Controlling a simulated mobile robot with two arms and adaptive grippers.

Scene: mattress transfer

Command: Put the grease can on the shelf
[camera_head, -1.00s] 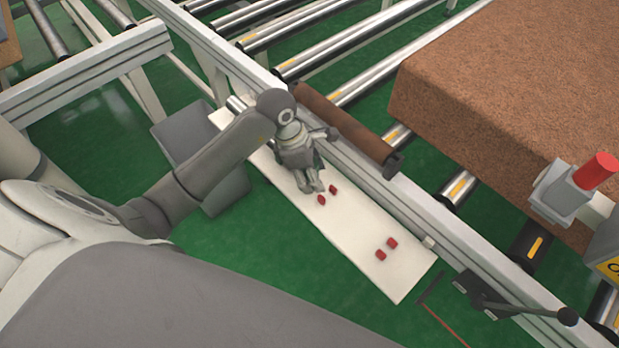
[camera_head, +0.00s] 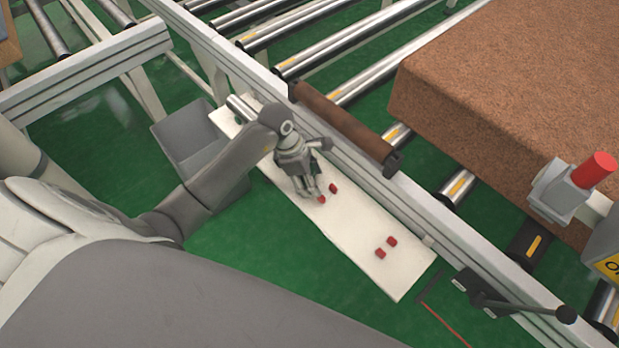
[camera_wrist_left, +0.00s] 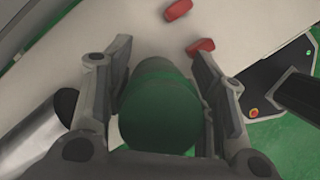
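My left gripper (camera_head: 313,195) is low over the white shelf board (camera_head: 355,232) beside the conveyor frame. In the left wrist view a green can (camera_wrist_left: 160,112) stands between the two fingers (camera_wrist_left: 160,62), with its round end facing the camera. The fingers appear to touch it on both sides. In the head view the gripper largely hides this can. Whether its far end touches the board is hidden. My right gripper is not in view.
Several small red pieces (camera_head: 333,188) lie on the board in front of the gripper. A silver cylinder (camera_head: 241,107) lies at its far end. A grey bin (camera_head: 190,135) is left of the board. A brown roller (camera_head: 345,128) and a brown mattress (camera_head: 515,90) are beyond.

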